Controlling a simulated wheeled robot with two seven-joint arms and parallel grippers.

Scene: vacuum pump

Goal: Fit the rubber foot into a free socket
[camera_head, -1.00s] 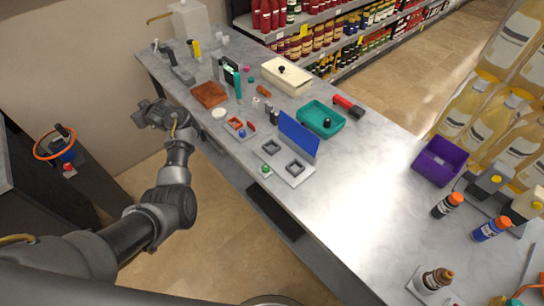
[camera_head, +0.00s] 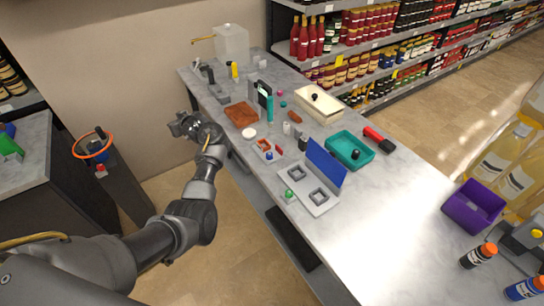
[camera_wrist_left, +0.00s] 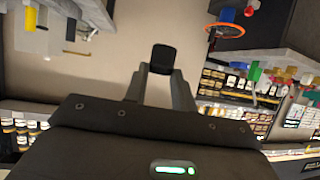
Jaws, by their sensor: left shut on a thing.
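My left gripper (camera_head: 182,126) hangs off the near edge of the counter, over the floor gap. In the left wrist view my left gripper (camera_wrist_left: 160,85) is shut on a small black block (camera_wrist_left: 163,57), which looks like the rubber foot. It juts out past the fingertips, clear of any surface. On the counter, a white board (camera_head: 308,189) carries two dark square frames (camera_head: 297,172) that look like sockets, a green button (camera_head: 289,193) and an upright blue panel (camera_head: 325,163). Both frames look empty. The board is right of my gripper and apart from it. My right gripper is out of view.
The counter (camera_head: 390,225) also holds a teal tray (camera_head: 365,158) with a black piece, a cream box (camera_head: 320,105), a brown tray (camera_head: 241,115) and a purple bin (camera_head: 474,206). At left stands a stand with an orange ring (camera_head: 93,145).

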